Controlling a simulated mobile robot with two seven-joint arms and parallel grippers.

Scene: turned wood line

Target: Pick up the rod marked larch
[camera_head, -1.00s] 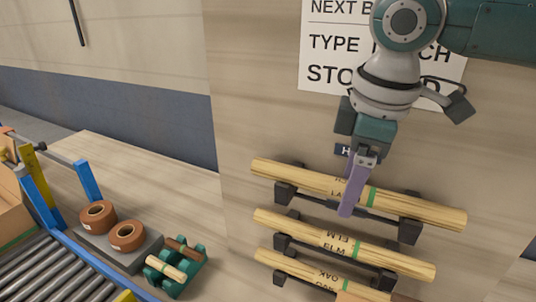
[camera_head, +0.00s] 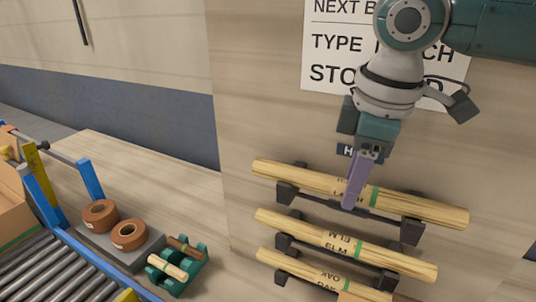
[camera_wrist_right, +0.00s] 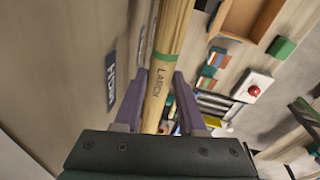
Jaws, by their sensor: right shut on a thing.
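The larch rod (camera_head: 302,178) is the top one of the wooden rods on the wall rack in the head view, with a green band near its middle. My left gripper is not in view.
The elm rod (camera_head: 300,229) and the oak rod (camera_head: 291,264) lie on brackets below. A sign (camera_head: 330,70) is on the wall behind my arm. At lower left are a roller conveyor (camera_head: 45,275), two brown rolls (camera_head: 100,215) and a green holder (camera_head: 190,264) with short rods.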

